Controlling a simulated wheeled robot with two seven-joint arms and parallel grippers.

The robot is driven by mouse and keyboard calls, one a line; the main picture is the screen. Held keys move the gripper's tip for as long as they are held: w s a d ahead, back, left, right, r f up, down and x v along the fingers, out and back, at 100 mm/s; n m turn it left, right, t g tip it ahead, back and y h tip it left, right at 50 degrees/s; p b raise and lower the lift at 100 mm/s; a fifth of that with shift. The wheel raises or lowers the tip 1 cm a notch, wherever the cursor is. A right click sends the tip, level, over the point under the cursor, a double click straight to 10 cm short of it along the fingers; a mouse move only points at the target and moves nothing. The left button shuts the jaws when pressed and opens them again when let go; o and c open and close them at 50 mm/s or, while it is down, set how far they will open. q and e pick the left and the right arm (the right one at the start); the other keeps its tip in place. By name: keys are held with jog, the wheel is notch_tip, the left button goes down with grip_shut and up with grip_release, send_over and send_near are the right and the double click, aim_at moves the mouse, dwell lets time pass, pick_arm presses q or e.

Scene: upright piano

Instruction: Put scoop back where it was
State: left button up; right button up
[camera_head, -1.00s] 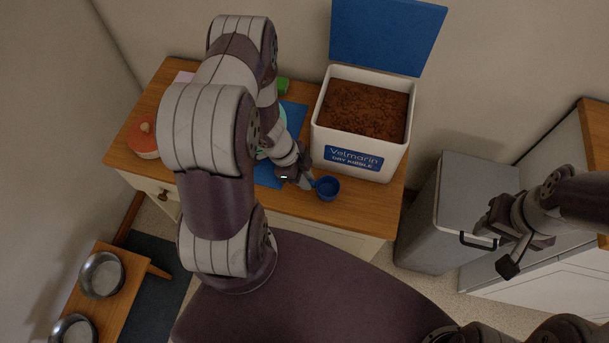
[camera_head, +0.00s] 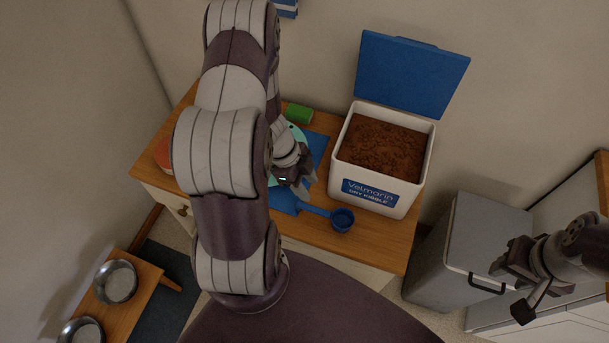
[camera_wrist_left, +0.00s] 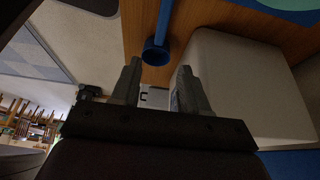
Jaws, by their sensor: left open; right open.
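The blue scoop (camera_head: 343,220) lies on the wooden cabinet top (camera_head: 385,239), in front of the kibble bin (camera_head: 378,160). Its cup is to the right and its handle runs left toward the blue mat (camera_head: 281,200). My left gripper (camera_head: 303,191) is open and empty, just behind the handle and apart from it. In the left wrist view the scoop (camera_wrist_left: 156,52) shows beyond the gap between the open fingers (camera_wrist_left: 158,88). My right gripper (camera_head: 510,290) is open and empty at the right, over the grey bin, away from the scoop.
The kibble bin's blue lid (camera_head: 410,75) stands open. A green block (camera_head: 299,113) and a teal round item (camera_head: 297,133) sit at the back. A grey bin (camera_head: 468,240) stands right of the cabinet. Two metal bowls (camera_head: 115,282) are at lower left.

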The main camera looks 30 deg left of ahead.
pick_arm(q)
jog(key=w+a+r+n+t+y, duration=0.1)
jog(key=w+r+n+t+y, duration=0.35)
jog(key=r, duration=0.75)
jog(key=s+d+r+n+g, duration=0.4)
jog(key=s+d+r+n, duration=0.2)
jog(key=n, duration=0.4)
jog(key=s+d, duration=0.1)
jog(key=d, duration=0.1)
jog(key=shift+s+d, duration=0.3)
jog(key=shift+s, duration=0.05)
jog(key=shift+r+n, duration=0.1)
jog(key=shift+n, duration=0.15)
